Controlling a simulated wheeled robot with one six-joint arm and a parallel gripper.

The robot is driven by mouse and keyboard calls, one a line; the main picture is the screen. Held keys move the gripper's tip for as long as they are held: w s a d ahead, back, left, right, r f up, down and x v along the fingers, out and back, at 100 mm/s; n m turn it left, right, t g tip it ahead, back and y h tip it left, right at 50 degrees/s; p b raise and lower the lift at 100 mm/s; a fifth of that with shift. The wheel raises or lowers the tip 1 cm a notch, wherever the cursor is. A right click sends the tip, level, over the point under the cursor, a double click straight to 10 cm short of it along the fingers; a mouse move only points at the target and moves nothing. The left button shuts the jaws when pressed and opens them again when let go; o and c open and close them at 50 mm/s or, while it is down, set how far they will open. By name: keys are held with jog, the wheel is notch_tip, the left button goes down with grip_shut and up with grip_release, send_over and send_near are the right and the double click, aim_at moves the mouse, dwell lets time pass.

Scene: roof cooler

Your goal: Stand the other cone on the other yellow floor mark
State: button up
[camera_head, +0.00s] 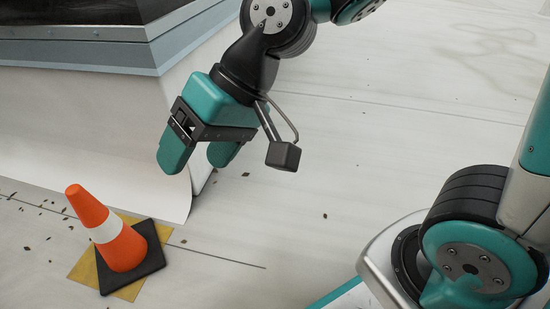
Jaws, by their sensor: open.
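One orange cone (104,231) with a white band and a black square base stands at the lower left. Its base rests on a yellow floor mark (87,268), whose corners show around it. The cone leans a little to the left in the picture, as seen from above. My gripper (200,160) is open and empty, above and to the right of the cone and apart from it. Its teal fingers point down, in front of the grey-white box. No second cone and no second yellow mark show in this view.
A large pale box with a blue-grey rim and dark top (95,50) fills the upper left. Its lower corner is near my gripper. Small dark bits lie on the pale floor (330,150). Floor to the right of the box is clear, up to my own base.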

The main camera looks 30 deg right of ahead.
jog(key=s+d+n+h, duration=0.3)
jog(key=s+d, duration=0.4)
jog(key=d, duration=0.1)
jog(key=shift+d+g, duration=0.3)
jog(key=shift+r, duration=0.2)
notch_tip(320, 180, up, 58)
jog(key=p, duration=5.7)
jog(key=shift+f+p, duration=0.25)
jog(key=shift+p, duration=0.1)
